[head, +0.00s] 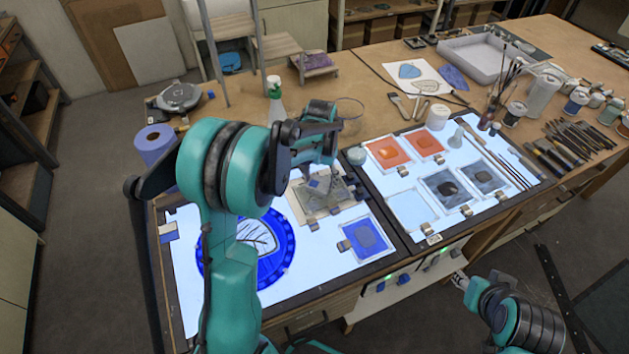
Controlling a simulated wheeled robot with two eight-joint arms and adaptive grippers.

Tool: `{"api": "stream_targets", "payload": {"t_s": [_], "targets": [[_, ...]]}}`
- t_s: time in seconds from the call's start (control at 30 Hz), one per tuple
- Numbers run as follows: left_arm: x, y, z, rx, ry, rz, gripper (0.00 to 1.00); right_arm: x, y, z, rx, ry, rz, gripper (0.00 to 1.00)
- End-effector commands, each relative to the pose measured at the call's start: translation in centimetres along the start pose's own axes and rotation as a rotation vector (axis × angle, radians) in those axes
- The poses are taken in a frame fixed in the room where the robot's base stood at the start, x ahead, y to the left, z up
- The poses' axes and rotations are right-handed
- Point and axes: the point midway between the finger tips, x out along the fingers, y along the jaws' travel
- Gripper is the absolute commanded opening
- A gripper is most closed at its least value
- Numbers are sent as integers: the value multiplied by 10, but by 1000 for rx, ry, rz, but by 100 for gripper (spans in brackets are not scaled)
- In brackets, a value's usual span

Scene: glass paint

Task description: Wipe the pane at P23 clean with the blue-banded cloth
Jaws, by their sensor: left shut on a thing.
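My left gripper (322,168) reaches over the left light panel and is shut on a small pale grey and blue piece of cloth (320,184), mostly hidden by the fingers. It is over a brownish-grey smeared pane (337,196); I cannot tell whether cloth and glass touch. A blue pane (367,239) with a darker blotch lies in front. On the right panel are two orange panes (388,153), two grey-blue panes (444,188) and a pale pane (411,211). No P23 label is readable. My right gripper (460,281) is off the bench's front edge, its fingers too small to judge.
A round blue-rimmed piece (278,270) lies on the left panel, partly behind my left arm. A blue roll (155,146), spray bottle (274,100) and glass bowl (349,111) stand behind. Brushes (495,165) and jars (543,92) crowd the right side.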

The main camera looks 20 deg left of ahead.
Motion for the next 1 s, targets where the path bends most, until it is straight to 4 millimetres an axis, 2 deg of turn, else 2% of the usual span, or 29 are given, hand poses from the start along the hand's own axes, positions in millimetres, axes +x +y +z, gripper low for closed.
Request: {"api": "stream_targets", "payload": {"t_s": [0.5,1.0], "targets": [[2,25,-15,1,0,1,18,3,0,2,0,0,0,40],[1,7,2,0,-1,-1,18,4,0,3,0,0,0,40]]}}
